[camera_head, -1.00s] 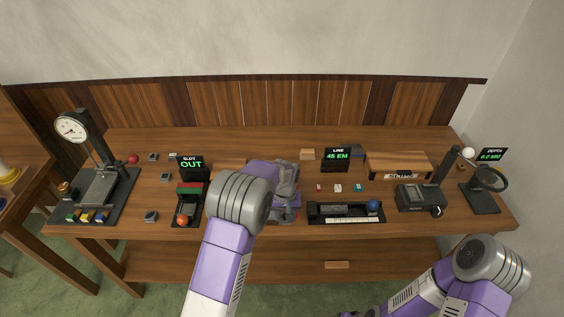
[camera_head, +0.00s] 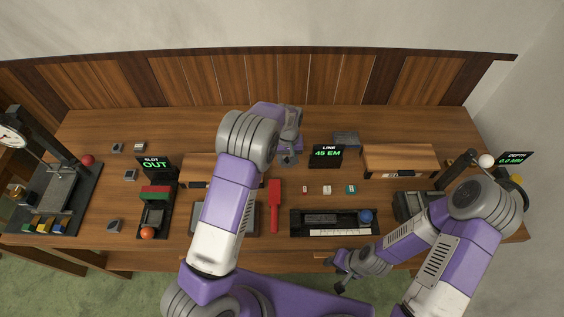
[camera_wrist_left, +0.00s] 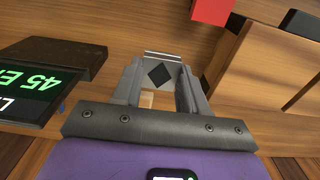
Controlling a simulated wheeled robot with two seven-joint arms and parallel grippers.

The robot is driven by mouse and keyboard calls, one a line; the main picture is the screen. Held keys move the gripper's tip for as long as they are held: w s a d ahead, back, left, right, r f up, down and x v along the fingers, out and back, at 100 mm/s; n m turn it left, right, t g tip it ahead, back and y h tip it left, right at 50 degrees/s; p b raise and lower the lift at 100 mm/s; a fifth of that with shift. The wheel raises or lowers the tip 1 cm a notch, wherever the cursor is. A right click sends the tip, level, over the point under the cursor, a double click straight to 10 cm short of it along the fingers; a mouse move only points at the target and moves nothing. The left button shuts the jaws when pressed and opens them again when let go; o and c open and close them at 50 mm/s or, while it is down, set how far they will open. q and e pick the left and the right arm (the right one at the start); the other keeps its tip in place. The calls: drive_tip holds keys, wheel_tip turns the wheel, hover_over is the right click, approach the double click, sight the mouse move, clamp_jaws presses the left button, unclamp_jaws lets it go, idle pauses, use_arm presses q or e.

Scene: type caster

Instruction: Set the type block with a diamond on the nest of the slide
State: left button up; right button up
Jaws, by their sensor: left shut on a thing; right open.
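My left gripper (camera_head: 288,157) is shut on the type block with a diamond over the back of the table. In the left wrist view the block (camera_wrist_left: 160,74) is a grey piece with a black diamond, held between the fingers (camera_wrist_left: 160,92). A small tan patch shows between the fingers below it; I cannot tell what it is. The dark slide unit (camera_head: 153,216), with an orange knob (camera_head: 148,233) and a red and green piece, lies at left before the SLOT display (camera_head: 155,167) reading OUT. Its nest is not clearly distinguishable. My right gripper (camera_head: 345,272) is open near the front edge.
A red tool (camera_head: 275,206), small coloured cubes (camera_head: 327,190) and a dark tray with a blue ball (camera_head: 365,216) lie mid-table. The LINE display (camera_head: 327,155) stands right of my left gripper. Wooden shelves (camera_head: 400,158) stand on both sides. Several grey pieces (camera_head: 130,174) lie left.

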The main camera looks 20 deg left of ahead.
sight(287, 172)
use_arm(q)
drive_tip(key=shift+w+f, duration=0.15)
drive_tip(key=shift+f, duration=2.6)
drive_tip(key=shift+f, duration=0.2)
drive_tip(key=o, duration=1.2)
drive_tip(key=shift+r, duration=0.1)
